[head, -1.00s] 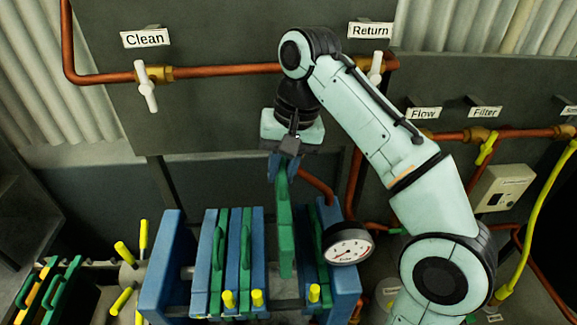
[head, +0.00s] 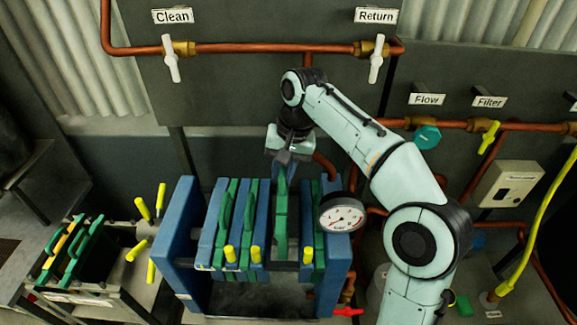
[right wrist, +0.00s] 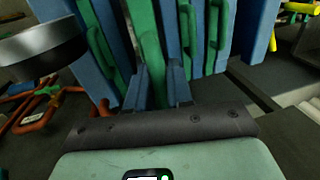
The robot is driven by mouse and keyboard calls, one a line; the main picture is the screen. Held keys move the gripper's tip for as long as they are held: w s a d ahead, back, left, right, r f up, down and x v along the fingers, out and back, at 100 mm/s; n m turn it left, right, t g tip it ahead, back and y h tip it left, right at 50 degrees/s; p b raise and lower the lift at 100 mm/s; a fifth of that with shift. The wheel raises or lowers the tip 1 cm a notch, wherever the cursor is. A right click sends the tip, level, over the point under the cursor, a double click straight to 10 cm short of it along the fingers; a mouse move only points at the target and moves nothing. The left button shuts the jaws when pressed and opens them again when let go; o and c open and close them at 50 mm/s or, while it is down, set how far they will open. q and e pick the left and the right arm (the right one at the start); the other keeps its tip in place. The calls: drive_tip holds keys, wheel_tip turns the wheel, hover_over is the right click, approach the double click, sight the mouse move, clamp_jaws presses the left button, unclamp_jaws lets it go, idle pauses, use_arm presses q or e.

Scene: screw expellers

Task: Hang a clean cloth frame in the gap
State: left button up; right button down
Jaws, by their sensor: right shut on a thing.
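My right gripper (head: 284,165) is shut on the top of a green cloth frame (head: 280,225), which hangs upright from it. The held frame stands in the gap of the press, between the blue plates on the left and the plates on the right. In the right wrist view the held frame (right wrist: 151,65) shows between the two blue fingers, close to its neighbours. Other green frames (head: 222,222) with handles alternate with blue plates (head: 213,225). Whether the held frame rests on the side rails is hidden. My left gripper is not in view.
A pressure gauge (head: 342,213) stands close on the right of the gap. A rack (head: 75,280) with green and yellow frames stands at the left. Copper pipes with the Clean valve (head: 171,60) and Return valve (head: 376,59) run along the back panel.

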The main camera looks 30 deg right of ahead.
wheel_tip(320, 180, down, 6)
drive_tip(key=shift+s+f+b, duration=0.1)
drive_tip(key=shift+f+b, duration=0.05)
drive_tip(key=shift+b, duration=1.1)
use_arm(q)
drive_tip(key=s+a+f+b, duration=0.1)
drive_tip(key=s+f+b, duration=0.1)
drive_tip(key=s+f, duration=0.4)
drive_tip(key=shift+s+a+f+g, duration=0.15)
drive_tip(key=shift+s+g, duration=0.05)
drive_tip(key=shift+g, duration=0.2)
use_arm(e)
drive_tip(key=shift+f, duration=2.8)
drive_tip(key=c, duration=0.9)
unclamp_jaws()
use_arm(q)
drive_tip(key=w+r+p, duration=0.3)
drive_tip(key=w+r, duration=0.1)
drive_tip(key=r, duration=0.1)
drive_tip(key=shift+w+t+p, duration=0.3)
use_arm(e)
drive_tip(key=r, duration=0.4)
drive_tip(key=d+r, duration=0.1)
drive_tip(key=r, duration=0.3)
drive_tip(key=s+d+r, duration=0.1)
drive_tip(key=r, duration=0.4)
drive_tip(key=shift+s+d+r, duration=0.1)
